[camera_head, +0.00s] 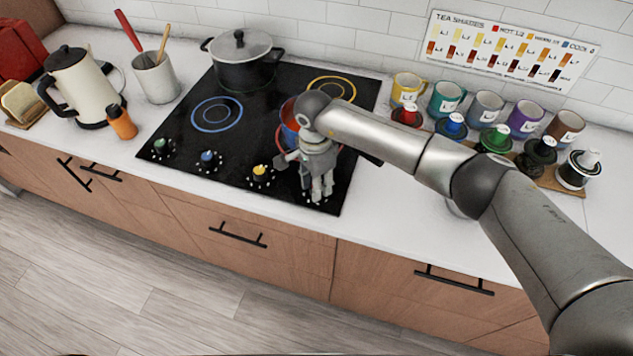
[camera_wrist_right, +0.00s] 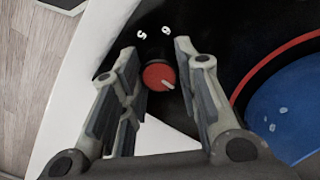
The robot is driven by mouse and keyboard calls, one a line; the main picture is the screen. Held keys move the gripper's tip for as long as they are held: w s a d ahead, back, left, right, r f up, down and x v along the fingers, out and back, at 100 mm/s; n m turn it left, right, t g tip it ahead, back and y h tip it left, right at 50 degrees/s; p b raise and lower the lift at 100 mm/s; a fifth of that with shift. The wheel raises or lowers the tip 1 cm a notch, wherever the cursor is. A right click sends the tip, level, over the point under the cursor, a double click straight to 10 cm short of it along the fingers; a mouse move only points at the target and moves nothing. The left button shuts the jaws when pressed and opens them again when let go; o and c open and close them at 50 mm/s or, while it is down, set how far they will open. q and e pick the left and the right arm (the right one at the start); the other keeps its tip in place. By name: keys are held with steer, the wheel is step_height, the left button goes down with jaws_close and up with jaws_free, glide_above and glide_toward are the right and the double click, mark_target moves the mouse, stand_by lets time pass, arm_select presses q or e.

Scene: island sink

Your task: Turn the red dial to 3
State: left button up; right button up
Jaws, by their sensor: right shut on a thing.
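The red dial (camera_wrist_right: 158,77) sits at the front right of the black cooktop (camera_head: 182,125). In the right wrist view its white pointer mark faces the lower right, and the white numbers 5 and 6 show above it. My right gripper (camera_wrist_right: 166,62) is around the dial, one finger on each side, and is shut on it. In the head view my right gripper (camera_head: 318,192) points down over the cooktop's front right corner and hides the dial. My left gripper is not in view.
A red-rimmed pan with blue inside (camera_head: 288,122) stands just behind my right gripper, partly hidden by my arm. A lidded pot (camera_head: 243,62) is at the back. Yellow (camera_head: 260,172), blue (camera_head: 208,158) and green (camera_head: 160,146) dials line the front. Mugs (camera_head: 447,98) stand right.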

steer(key=shift+f+m+b, duration=0.2)
steer(key=shift+m+b, duration=0.4)
steer(key=shift+b, duration=0.15)
steer(key=shift+m+b, duration=1.2)
steer(key=m+b, duration=0.3)
steer(key=shift+m, duration=0.3)
steer(key=m+b, duration=0.3)
steer(key=shift+m, duration=0.3)
steer(key=m+b, duration=0.4)
steer(key=m, duration=0.2)
steer(key=shift+d+y, duration=0.1)
steer(key=shift+y, duration=0.2)
steer(key=m+b, duration=0.2)
steer(key=m, duration=0.1)
steer(key=shift+r+m, duration=0.1)
steer(key=shift+m, duration=0.3)
steer(key=shift+r+m+b, duration=0.15)
steer(key=shift+m+b, duration=0.7)
steer(key=shift+m, duration=0.65)
steer(key=shift+w, duration=0.1)
